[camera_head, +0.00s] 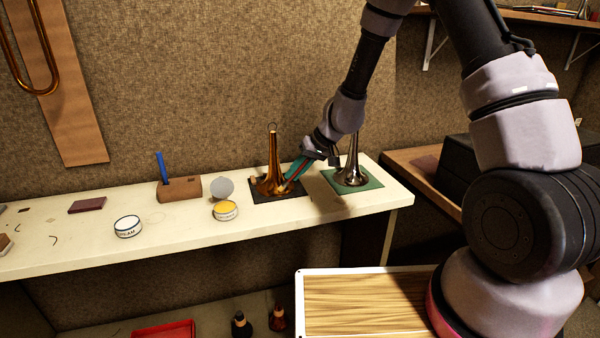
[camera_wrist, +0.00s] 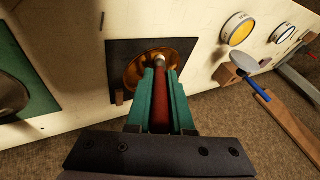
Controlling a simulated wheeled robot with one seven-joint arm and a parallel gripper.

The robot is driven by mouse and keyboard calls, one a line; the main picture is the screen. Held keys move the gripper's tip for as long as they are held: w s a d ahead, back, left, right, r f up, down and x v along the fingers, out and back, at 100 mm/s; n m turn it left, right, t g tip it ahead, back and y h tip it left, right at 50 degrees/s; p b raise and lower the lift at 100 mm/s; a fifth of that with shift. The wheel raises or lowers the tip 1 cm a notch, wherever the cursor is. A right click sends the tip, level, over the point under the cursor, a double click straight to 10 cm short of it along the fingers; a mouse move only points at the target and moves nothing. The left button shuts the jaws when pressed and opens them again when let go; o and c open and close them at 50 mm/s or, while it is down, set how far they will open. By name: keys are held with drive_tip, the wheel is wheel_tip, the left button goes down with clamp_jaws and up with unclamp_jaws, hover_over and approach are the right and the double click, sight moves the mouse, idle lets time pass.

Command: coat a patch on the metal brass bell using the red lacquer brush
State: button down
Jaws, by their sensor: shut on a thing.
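The brass bell (camera_head: 272,160) stands upright, flare down, on a dark mat (camera_head: 290,197) on the bench. In the wrist view, the brass bell (camera_wrist: 138,72) shows as a coppery flare on the dark mat (camera_wrist: 119,60). My gripper (camera_head: 297,174) is at the bell's right side with its green fingers angled down. It is shut on the red lacquer brush, whose red handle (camera_wrist: 160,103) lies between the fingers in the wrist view. The brush's pale tip reaches over the flare; I cannot tell whether it touches. The fingers and brush hide part of the bell.
A silver bell (camera_head: 353,166) on a green mat (camera_head: 372,184) stands close right. Left of the brass bell are a yellow tin (camera_head: 225,211), a pale disc (camera_head: 222,187), a wooden block (camera_head: 188,189) with a blue handle (camera_head: 161,167) and a cream tin (camera_head: 128,227). The bench front between the tins is clear.

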drive_tip(key=shift+s+a, duration=0.25)
drive_tip(key=shift+a, duration=0.5)
drive_tip(key=shift+s+a, duration=0.2)
drive_tip(key=shift+a, duration=0.55)
drive_tip(key=shift+d, duration=0.1)
drive_tip(key=shift+w+d, duration=0.3)
drive_tip(key=shift+d, duration=0.55)
drive_tip(key=shift+w+d, duration=0.3)
drive_tip(key=shift+d, duration=0.55)
drive_tip(key=shift+w+d, duration=0.25)
drive_tip(key=shift+d, duration=0.9)
drive_tip(key=shift+r, duration=0.15)
drive_tip(key=shift+s+d+r, duration=0.25)
drive_tip(key=shift+s+r, duration=0.7)
drive_tip(key=shift+r, duration=0.15)
drive_tip(key=shift+s+d+r, duration=0.25)
drive_tip(key=shift+s+r, duration=0.65)
drive_tip(key=shift+r, duration=0.2)
